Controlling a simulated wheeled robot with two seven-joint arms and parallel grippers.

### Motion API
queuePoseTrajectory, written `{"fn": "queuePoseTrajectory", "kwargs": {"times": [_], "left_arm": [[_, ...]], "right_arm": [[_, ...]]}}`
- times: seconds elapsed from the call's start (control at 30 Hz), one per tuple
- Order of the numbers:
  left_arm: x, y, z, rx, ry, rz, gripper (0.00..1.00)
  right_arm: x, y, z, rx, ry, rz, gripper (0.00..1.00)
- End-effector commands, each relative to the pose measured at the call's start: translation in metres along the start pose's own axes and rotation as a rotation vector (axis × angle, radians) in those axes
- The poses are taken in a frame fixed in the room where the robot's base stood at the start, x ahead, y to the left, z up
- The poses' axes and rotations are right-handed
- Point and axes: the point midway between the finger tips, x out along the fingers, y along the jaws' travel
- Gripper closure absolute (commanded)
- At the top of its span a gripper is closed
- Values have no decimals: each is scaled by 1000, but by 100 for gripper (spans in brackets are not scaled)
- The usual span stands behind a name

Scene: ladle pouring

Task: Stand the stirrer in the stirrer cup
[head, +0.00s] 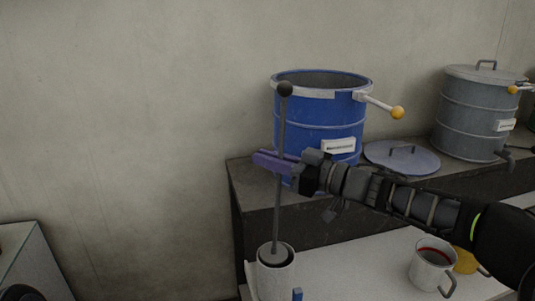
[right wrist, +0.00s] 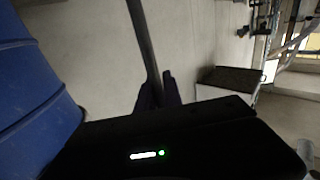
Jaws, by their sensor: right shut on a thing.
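The stirrer (head: 279,205) is a long, thin grey rod with a black ball on top and a wider grey foot. It stands nearly upright. Its foot shows at the mouth of the white stirrer cup (head: 275,283); I cannot tell how deep it sits or whether it touches the cup. My right gripper (head: 277,162), with purple fingers, is shut on the rod at about mid-height. In the right wrist view the rod (right wrist: 143,40) runs down between the dark fingers (right wrist: 158,92). My left gripper is not in view.
A blue drum (head: 315,118) with a yellow-knobbed handle stands on a dark raised shelf behind my gripper. A blue lid (head: 401,158) and a grey lidded drum (head: 470,118) are to its right. A white mug (head: 432,267) with red contents and a yellow one (head: 465,261) stand right of the cup.

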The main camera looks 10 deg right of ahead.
Motion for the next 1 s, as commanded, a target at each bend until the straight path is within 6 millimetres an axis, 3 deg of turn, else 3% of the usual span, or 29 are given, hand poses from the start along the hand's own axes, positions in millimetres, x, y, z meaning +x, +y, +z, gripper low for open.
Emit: {"fn": "queuePoseTrajectory", "kwargs": {"times": [0.03,0.1,0.57,0.6,0.87,1.0], "left_arm": [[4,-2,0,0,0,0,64],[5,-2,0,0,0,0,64],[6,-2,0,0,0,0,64],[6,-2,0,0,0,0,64],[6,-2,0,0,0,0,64],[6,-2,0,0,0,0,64]], "right_arm": [[-1,2,17,12,-19,4,100],[-1,2,21,12,-19,4,100],[-1,1,24,11,-18,3,100],[-1,1,23,11,-18,3,87],[0,0,19,7,-11,1,66],[0,0,18,6,-9,0,64]]}}
